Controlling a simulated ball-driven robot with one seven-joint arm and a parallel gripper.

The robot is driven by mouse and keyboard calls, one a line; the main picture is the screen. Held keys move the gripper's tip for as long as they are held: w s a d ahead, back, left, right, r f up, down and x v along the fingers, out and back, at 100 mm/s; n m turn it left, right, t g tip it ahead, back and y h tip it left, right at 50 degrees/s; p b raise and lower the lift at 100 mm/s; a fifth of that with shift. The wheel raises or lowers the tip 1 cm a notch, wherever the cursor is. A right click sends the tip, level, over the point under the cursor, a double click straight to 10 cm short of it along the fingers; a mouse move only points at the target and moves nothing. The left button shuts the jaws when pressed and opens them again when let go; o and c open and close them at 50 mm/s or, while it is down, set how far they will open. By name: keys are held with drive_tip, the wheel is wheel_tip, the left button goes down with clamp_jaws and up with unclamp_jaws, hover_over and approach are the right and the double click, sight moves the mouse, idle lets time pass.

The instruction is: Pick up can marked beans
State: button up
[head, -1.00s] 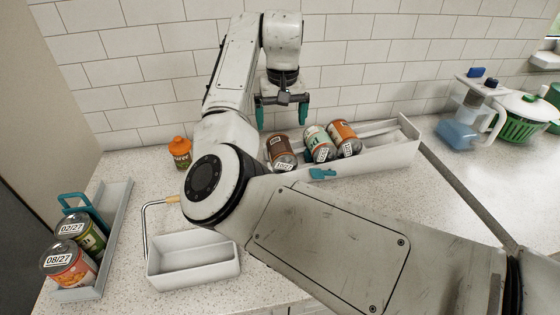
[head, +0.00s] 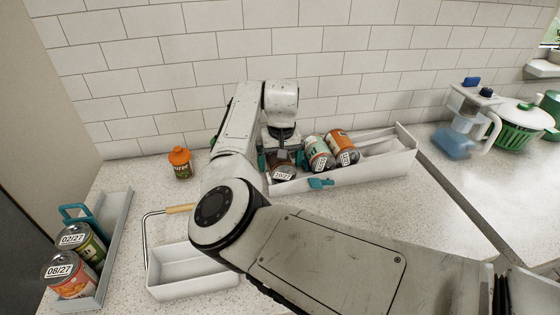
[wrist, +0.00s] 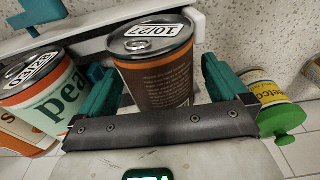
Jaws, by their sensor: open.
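A brown can (head: 283,169) with a 10/27 lid tag leans in the white shelf tray. The wrist view shows this brown can (wrist: 157,80) between the teal fingers of my open gripper (wrist: 158,84). Only small print shows on its side; no name is readable, so I cannot tell whether it is the beans can. In the head view my gripper (head: 279,158) is lowered around it, partly hidden by my arm. Beside it are a pale green can (head: 317,153), lettered "pea" in the wrist view (wrist: 50,95), and an orange can (head: 341,147).
The white tray (head: 385,164) has free room at right. An orange-capped bottle (head: 180,163) stands left. A green-lidded yellow container (wrist: 268,97) is near one finger. A wire-handled white bin (head: 193,286) and a left tray (head: 117,243) with two cans stand in front.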

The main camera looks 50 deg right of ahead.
drive_tip(key=shift+f, duration=0.15)
drive_tip(key=c, duration=1.2)
drive_tip(key=shift+c, duration=0.2)
